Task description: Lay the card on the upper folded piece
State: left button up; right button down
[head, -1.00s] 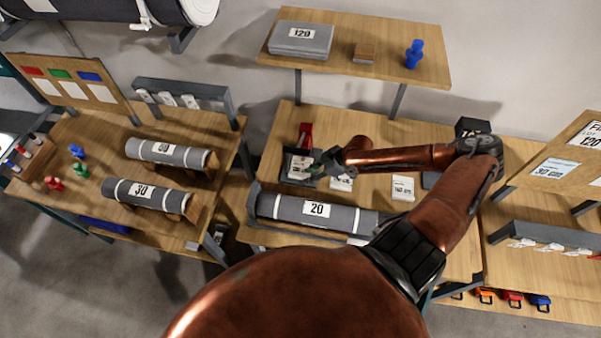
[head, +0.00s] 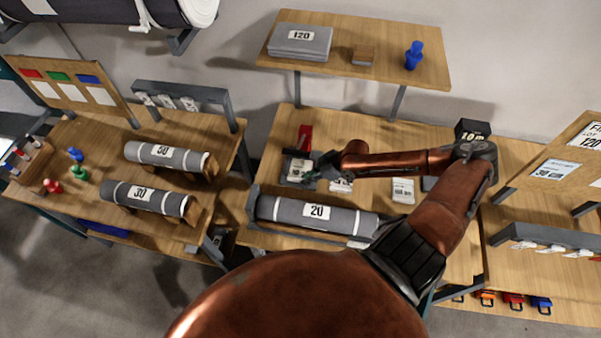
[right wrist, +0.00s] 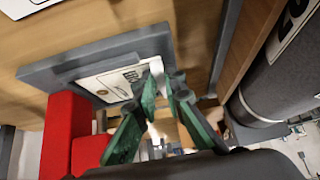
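A white printed card (head: 298,168) lies on a dark grey plate with a red block behind it, on the middle table. In the right wrist view the card (right wrist: 112,82) lies on the grey plate (right wrist: 60,72), its right end at my fingertips. My right gripper (head: 314,172) is low at the card's right edge. In the right wrist view its green-padded fingers (right wrist: 164,88) have a narrow gap between the tips; I cannot tell whether they touch the card. Grey folded pieces (head: 285,52) lie stacked on the upper shelf, the upper one labelled 120. My left gripper is out of view.
A grey roll labelled 20 (head: 275,208) lies in a cradle in front of the plate. More white cards (head: 403,186) lie to the right. A red block (right wrist: 62,135) stands close to my fingers. A wooden block (head: 363,56) and blue figure (head: 413,55) share the shelf.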

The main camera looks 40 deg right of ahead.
jog(key=shift+d+r+p, duration=0.1)
jog(key=shift+d+p, duration=0.05)
jog(key=shift+p, duration=0.3)
dwell(0.4)
dwell(0.3)
jog(key=shift+s+a+r+p, duration=0.1)
jog(key=shift+a+p, duration=0.15)
jog(key=shift+p, duration=0.1)
jog(key=shift+s+a+r+p, duration=0.1)
jog(key=shift+s+a+p, duration=0.65)
jog(key=shift+p, duration=0.25)
jog(key=shift+s+a+r+p, duration=0.1)
jog(key=shift+s+a+p, duration=0.4)
jog(key=shift+a+p, duration=0.4)
jog(key=shift+d, duration=0.1)
notch_tip(320, 180, up, 5)
jog(key=p, duration=0.5)
